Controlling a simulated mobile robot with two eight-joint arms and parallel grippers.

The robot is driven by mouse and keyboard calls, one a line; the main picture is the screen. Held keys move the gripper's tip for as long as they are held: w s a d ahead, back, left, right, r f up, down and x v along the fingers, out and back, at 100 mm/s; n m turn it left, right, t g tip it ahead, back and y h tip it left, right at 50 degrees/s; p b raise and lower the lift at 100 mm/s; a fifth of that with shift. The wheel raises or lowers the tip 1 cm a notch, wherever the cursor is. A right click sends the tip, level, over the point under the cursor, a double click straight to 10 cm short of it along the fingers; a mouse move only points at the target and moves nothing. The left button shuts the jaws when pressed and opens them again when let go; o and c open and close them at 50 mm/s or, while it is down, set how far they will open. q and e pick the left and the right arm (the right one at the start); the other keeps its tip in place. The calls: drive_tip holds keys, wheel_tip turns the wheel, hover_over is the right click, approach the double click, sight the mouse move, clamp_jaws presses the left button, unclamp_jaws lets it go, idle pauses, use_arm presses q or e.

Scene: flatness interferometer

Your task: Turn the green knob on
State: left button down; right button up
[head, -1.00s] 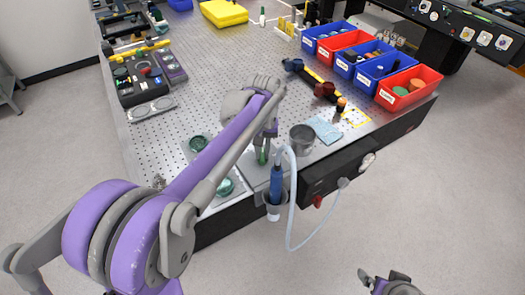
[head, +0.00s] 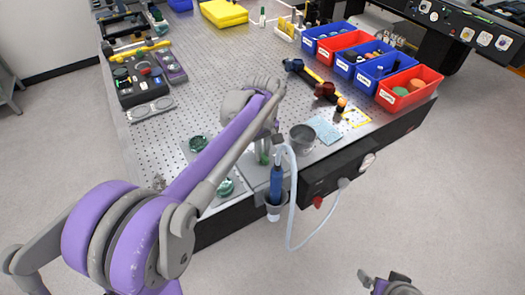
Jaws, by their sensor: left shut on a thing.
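The green knob (head: 264,157) is at the front edge of the perforated metal table, just left of a grey metal cup. Only a small part of it shows between the fingers. My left gripper (head: 264,151) points down over the knob and is shut on it. The arm and wrist hide part of the area around it. My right gripper (head: 384,283) is at the bottom edge, low and away from the table; its jaw opening is unclear.
A blue-handled tool (head: 275,185) with a pale hose hangs in a holder just in front of the knob. The grey cup (head: 302,138) stands close on the right. Green glass discs (head: 225,187) lie to the left. Blue and red bins (head: 382,70) line the right side.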

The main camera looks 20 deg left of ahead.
idle(0.3)
use_arm(q)
drive_tip(key=c, duration=0.8)
unclamp_jaws()
wheel_tip(320, 180, up, 11)
drive_tip(key=shift+p, duration=0.35)
drive_tip(key=shift+f, duration=0.1)
